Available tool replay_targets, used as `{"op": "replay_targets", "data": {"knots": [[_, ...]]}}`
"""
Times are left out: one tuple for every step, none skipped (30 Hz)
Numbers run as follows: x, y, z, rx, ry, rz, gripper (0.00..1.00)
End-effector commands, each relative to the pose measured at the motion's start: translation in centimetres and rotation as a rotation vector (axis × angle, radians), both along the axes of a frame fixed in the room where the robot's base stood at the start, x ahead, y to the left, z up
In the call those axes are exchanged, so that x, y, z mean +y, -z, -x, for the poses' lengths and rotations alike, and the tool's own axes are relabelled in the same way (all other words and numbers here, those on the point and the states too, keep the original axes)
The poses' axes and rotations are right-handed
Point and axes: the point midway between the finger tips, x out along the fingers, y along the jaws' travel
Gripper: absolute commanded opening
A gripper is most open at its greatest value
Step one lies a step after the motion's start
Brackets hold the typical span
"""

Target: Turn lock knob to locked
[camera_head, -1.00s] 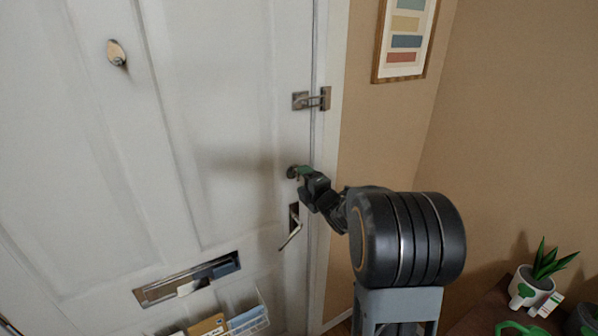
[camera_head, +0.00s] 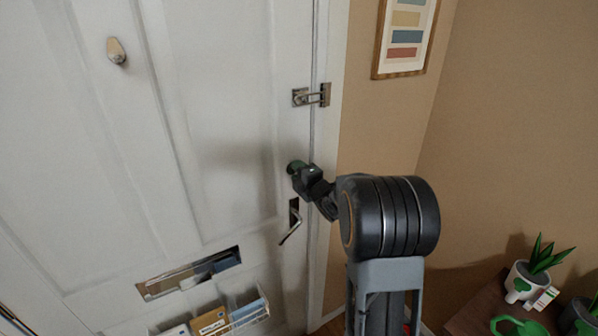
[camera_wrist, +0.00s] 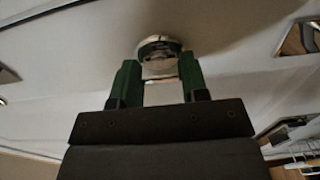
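The lock knob (camera_wrist: 160,46) is a round metal fitting on the white door, seen in the wrist view just beyond my fingertips. My gripper (camera_wrist: 160,80) has two green-tipped fingers standing apart, one on each side of the knob's front part. I cannot tell whether they touch it. In the head view my gripper (camera_head: 295,168) is at the door's right edge, above the lever handle (camera_head: 291,222), and it hides most of the knob.
A metal latch (camera_head: 311,96) sits higher on the door edge. A mail slot (camera_head: 188,273) and a rack with envelopes (camera_head: 215,320) are lower on the door. A potted plant (camera_head: 530,280) stands on a table at the lower right.

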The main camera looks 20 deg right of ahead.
Motion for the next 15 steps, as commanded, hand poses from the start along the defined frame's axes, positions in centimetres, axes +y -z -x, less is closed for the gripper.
{"op": "replay_targets", "data": {"knots": [[0.00, -0.15, -0.02, -0.004, 0.000, 0.001, 0.33], [0.00, -0.16, -0.02, -0.004, 0.000, 0.001, 0.31], [0.00, -0.18, -0.02, -0.004, 0.000, 0.001, 0.27], [-0.01, -0.19, -0.02, -0.005, 0.000, 0.000, 0.24], [0.00, -0.21, -0.02, -0.005, 0.000, 0.000, 0.21], [0.00, -0.22, -0.03, -0.005, 0.000, 0.000, 0.17], [-0.01, -0.24, -0.03, -0.005, 0.000, 0.000, 0.17], [-0.01, -0.25, -0.03, -0.006, 0.000, 0.000, 0.17], [0.00, -0.25, -0.03, -0.006, 0.000, -0.002, 0.17], [-0.01, -0.25, -0.03, -0.007, 0.000, -0.004, 0.17], [-0.01, -0.25, -0.03, -0.006, 0.000, -0.007, 0.17], [0.00, -0.24, -0.03, -0.005, 0.000, -0.014, 0.17], [0.00, -0.24, -0.03, -0.006, -0.001, -0.022, 0.17], [0.00, -0.22, -0.03, -0.005, -0.001, -0.030, 0.17], [0.00, -0.20, -0.03, -0.004, -0.001, -0.045, 0.17]]}}
